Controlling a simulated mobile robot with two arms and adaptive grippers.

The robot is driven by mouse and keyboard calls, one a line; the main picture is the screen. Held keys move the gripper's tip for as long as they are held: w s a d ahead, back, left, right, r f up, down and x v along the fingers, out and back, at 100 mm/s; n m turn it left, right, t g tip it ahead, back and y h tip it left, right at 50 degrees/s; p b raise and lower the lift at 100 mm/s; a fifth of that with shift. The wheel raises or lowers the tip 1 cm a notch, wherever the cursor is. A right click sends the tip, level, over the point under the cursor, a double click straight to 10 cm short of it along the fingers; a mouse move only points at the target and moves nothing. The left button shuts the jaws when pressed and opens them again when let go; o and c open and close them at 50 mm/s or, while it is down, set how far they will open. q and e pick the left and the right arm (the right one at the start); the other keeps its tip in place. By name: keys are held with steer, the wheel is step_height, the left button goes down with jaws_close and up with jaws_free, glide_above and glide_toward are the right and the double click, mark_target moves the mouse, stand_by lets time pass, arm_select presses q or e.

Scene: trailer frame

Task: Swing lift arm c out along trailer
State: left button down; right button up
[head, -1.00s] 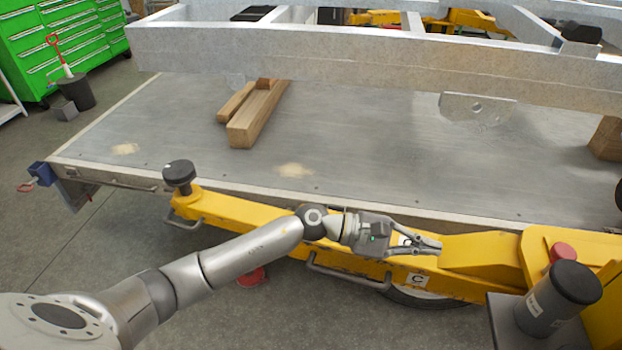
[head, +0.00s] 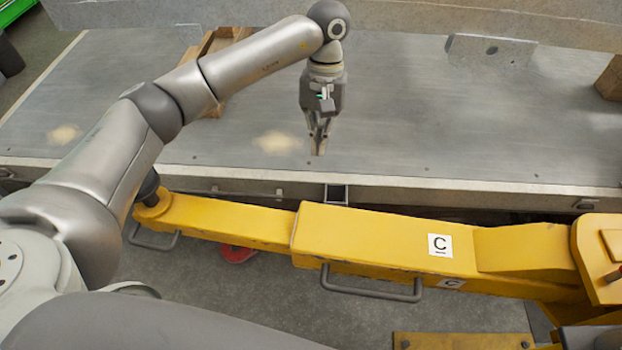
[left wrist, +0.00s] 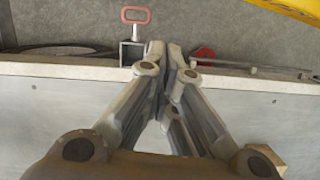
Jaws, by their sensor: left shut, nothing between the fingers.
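Yellow lift arm C (head: 370,238), marked with a white C label, lies along the near edge of the platform in the head view. Only a yellow corner (left wrist: 298,7), apparently of this arm, shows in the left wrist view. My left gripper (head: 318,148) points down over the grey platform, apart from the lift arm, shut and empty. Its closed fingers also show in the left wrist view (left wrist: 165,58). My right gripper is out of view.
The flat platform (head: 430,130) has a raised near edge with a square socket (head: 336,193). A red-handled pin (left wrist: 135,16) stands at the socket in the left wrist view. A grey frame beam (head: 480,20) crosses above the platform. Timber (head: 605,78) lies at right.

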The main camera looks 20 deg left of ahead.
mark_target(306, 211)
arm_select(q)
steer(key=s+d+f+p, duration=0.1)
steer(key=s+f+p, duration=0.3)
steer(key=s+f, duration=0.2)
steer(key=x, duration=0.2)
steer(key=shift+f, duration=0.45)
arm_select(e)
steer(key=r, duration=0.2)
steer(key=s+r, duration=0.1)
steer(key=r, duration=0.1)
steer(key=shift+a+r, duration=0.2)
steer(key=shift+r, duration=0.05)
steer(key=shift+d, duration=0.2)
arm_select(q)
steer(key=shift+n, duration=0.6)
steer(key=s, duration=0.2)
steer(key=s+p, duration=0.1)
steer(key=s, duration=0.3)
steer(key=shift+s+d, duration=0.1)
steer(key=shift+d, duration=0.15)
steer(key=shift+s, duration=0.2)
steer(key=shift+w, duration=0.3)
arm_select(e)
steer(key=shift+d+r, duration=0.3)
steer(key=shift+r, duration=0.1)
